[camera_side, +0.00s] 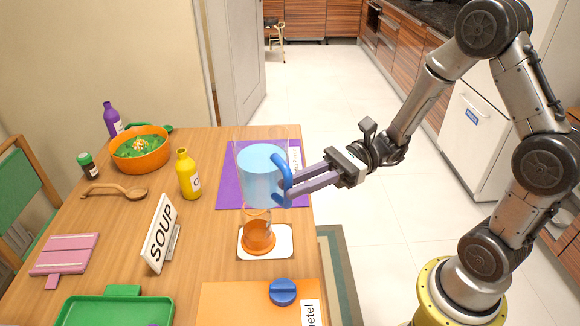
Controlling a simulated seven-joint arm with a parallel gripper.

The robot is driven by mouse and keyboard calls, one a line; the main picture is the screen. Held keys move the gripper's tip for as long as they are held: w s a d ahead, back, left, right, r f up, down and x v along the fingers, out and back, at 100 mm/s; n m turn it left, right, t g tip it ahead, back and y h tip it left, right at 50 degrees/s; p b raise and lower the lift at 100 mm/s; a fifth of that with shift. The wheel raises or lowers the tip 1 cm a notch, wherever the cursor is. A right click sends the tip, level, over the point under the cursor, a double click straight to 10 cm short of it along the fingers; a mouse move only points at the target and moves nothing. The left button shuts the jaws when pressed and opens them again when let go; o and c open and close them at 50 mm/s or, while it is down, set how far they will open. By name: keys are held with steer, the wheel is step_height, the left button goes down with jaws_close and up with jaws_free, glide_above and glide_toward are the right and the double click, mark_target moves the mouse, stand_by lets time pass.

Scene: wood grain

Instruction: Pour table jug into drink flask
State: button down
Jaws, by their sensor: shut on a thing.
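The table jug (260,178) is clear with a blue handle and holds light blue liquid. It looks upright. My gripper (284,193) is shut on its blue handle, reaching in from the right. The drink flask (259,239) has a clear neck and an orange lower part, and stands on a small white mat (284,246) at the table's right side. The jug's lower end overlaps the top of the flask's neck in the picture; I cannot tell whether they touch or how far apart they are.
A purple mat (230,190) lies behind the flask. A yellow bottle (188,177), a SOUP sign (160,235) and an orange salad bowl (140,155) stand to the left. A blue round knob-like lid (283,291) lies on an orange board (230,300) in front.

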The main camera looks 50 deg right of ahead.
mark_target(291, 205)
steer(key=shift+f, duration=1.9)
steer(key=shift+s+a+r+m, duration=0.1)
steer(key=shift+s+r+m, duration=0.1)
steer(key=shift+m, duration=0.55)
steer(key=shift+s+r+m, duration=0.1)
steer(key=shift+s+m, duration=0.1)
steer(key=shift+m, duration=0.55)
steer(key=shift+r+m, duration=0.5)
steer(key=shift+r, duration=0.05)
